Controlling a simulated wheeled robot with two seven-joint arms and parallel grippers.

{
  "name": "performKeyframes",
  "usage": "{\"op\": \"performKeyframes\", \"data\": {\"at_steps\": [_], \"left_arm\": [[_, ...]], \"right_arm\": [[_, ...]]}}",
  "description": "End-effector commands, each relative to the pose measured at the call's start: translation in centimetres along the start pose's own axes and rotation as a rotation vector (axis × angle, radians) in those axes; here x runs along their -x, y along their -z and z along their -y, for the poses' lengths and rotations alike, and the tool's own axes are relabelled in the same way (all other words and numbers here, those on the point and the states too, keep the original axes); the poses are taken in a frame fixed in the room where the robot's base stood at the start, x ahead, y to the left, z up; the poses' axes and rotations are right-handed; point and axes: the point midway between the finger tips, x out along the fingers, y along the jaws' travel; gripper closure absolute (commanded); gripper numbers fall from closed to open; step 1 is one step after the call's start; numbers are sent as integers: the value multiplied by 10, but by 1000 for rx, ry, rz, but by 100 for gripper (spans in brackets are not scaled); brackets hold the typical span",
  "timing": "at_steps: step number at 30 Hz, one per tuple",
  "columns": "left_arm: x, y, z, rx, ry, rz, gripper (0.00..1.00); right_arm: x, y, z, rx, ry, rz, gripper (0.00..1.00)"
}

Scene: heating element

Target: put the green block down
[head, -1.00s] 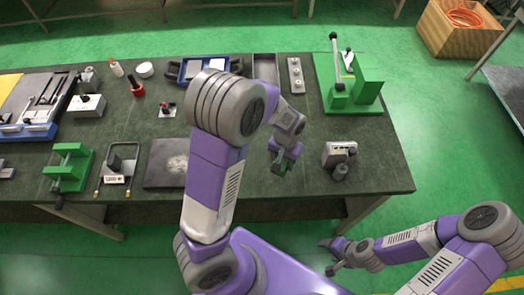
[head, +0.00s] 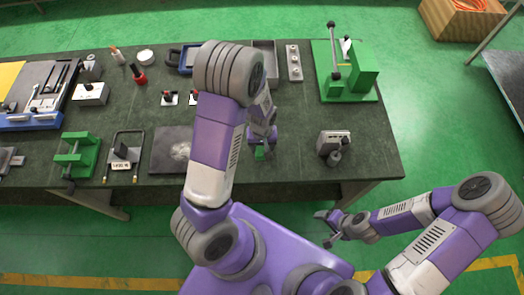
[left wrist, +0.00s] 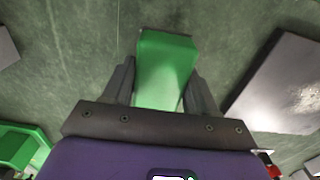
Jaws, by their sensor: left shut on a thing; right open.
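The green block (left wrist: 163,66) is between the two fingers of my left gripper (left wrist: 160,85) in the left wrist view, with the dark table top behind it. In the head view my left gripper (head: 262,143) is over the table near its front edge, and a small part of the green block (head: 260,153) shows at its tip. My left gripper is shut on the block. I cannot tell whether the block touches the table. My right gripper (head: 330,228) is open and empty, low in front of the table.
A dark plate (head: 172,150) lies left of the left gripper. A grey device (head: 333,143) stands to its right. A green press (head: 345,72) is at the back right, and a green clamp (head: 77,157) at the front left. Bare table (head: 300,110) lies between the gripper and the grey device.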

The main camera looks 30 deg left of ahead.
Motion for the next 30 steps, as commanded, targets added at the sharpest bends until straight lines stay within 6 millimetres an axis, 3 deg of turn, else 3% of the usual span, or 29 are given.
{"op": "performKeyframes", "data": {"at_steps": [8,19,20,21,25,30], "left_arm": [[-35,0,0,0,0,1,76],[-39,0,0,-1,-1,-1,76],[-40,0,0,-1,-1,0,41],[-39,0,0,-1,-1,0,35],[-39,0,0,-1,0,0,17],[-39,0,1,0,1,1,17]], "right_arm": [[-5,0,-2,0,0,0,19],[-8,0,-3,0,0,-1,19],[-8,0,-3,0,0,-1,19],[-7,0,-3,0,0,0,19],[-7,0,-3,0,0,0,19],[-7,0,-3,0,0,0,19]]}}
